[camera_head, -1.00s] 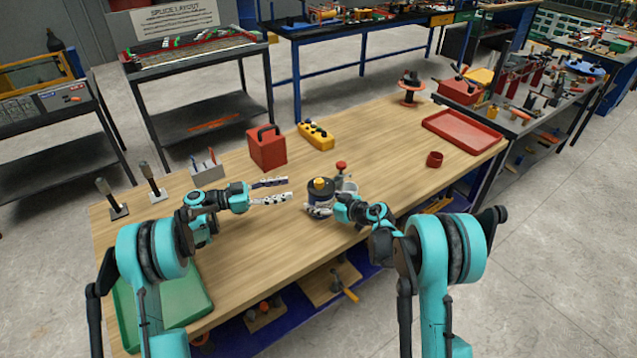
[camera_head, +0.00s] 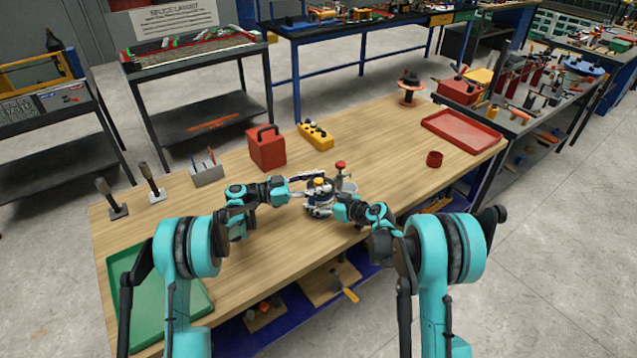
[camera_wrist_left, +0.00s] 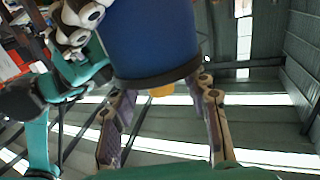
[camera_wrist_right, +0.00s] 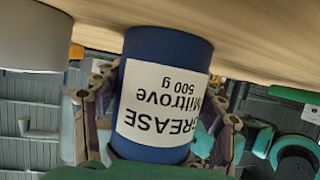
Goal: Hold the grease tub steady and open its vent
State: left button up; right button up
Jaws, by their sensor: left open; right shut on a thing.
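The grease tub (camera_head: 317,211) is a blue cylinder standing upright near the front middle of the wooden table. Its white label reads GREASE in the right wrist view (camera_wrist_right: 158,103). A small yellow vent (camera_head: 319,182) is on its top; it also shows in the left wrist view (camera_wrist_left: 163,90). My right gripper (camera_head: 332,208) is shut on the tub's side, with a finger on each side of it in the right wrist view. My left gripper (camera_head: 308,186) is open at the tub's top, its fingers either side of the vent and apart from it.
A grey-white container (camera_head: 346,187) and a red knob-topped item (camera_head: 340,166) stand right behind the tub.

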pick_arm(q)
grip_shut()
jog(key=shift+g, duration=0.3)
jog(key=m+g, duration=0.1)
jog(key=g, duration=0.1)
jog(key=m+g, duration=0.2)
jog(key=g, duration=0.1)
jog(key=shift+w+m+h, duration=0.15)
jog(key=shift+m+h, duration=0.15)
jog(key=shift+h, duration=0.1)
jog(key=shift+m+g, duration=0.4)
jog(key=shift+g, duration=0.3)
